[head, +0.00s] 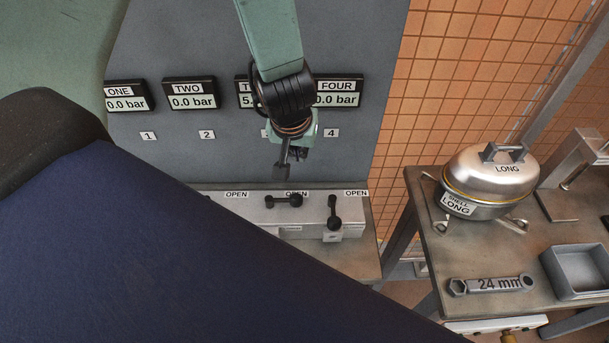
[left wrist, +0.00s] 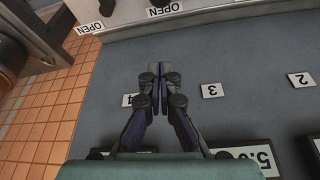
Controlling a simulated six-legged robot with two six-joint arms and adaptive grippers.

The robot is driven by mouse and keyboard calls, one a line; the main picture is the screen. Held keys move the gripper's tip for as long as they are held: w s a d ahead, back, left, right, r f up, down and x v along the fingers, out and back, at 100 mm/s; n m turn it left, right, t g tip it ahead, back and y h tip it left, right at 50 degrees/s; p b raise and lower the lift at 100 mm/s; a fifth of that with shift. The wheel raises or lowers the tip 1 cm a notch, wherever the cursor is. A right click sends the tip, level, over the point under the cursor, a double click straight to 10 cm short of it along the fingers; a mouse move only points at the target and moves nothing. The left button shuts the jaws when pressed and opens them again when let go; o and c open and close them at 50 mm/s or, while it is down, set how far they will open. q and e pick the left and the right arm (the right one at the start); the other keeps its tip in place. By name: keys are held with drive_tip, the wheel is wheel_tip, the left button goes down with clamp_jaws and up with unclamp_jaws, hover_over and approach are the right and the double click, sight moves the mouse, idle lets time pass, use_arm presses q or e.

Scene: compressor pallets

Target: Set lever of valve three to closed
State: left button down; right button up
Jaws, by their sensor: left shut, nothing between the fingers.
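In the head view a dark lever (head: 284,201) lies sideways on the pale valve block (head: 310,222) below the panel; by its place it appears to be valve three's. A second dark lever (head: 333,212), to its right, stands nearly upright in the picture. White OPEN labels run along the top of the block. My left gripper (head: 283,172) points down in front of the panel, above the sideways lever and apart from it. In the left wrist view its fingertips (left wrist: 160,75) are together and empty. My right gripper is not in view.
The grey panel (head: 350,158) carries gauges; the third is partly hidden by my left arm and starts with 5, the others read 0.0 bar. At right, a table (head: 437,245) holds a metal pot (head: 490,178), a 24 mm wrench (head: 490,285) and a grey tray (head: 560,280).

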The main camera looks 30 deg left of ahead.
sight(284, 200)
use_arm(q)
drive_tip(key=b+x, duration=0.1)
drive_tip(key=x, duration=0.4)
drive_tip(key=b+x, duration=0.2)
drive_tip(key=x, duration=0.2)
drive_tip(key=shift+s+f, duration=0.1)
drive_tip(key=shift+f, duration=0.35)
drive_tip(key=shift+s+f+b, duration=0.1)
drive_tip(key=shift+f+b, duration=0.25)
drive_tip(key=shift+b, duration=0.1)
drive_tip(key=shift+s+d+b, duration=0.3)
drive_tip(key=shift+s+b, duration=0.05)
drive_tip(key=shift+s, duration=0.45)
drive_tip(key=shift+s+d+b, duration=0.35)
drive_tip(key=shift+s, duration=0.45)
drive_tip(key=shift+f, duration=0.1)
drive_tip(key=shift+w+a, duration=0.1)
drive_tip(key=shift+s, duration=0.2)
drive_tip(key=shift+m, duration=0.3)
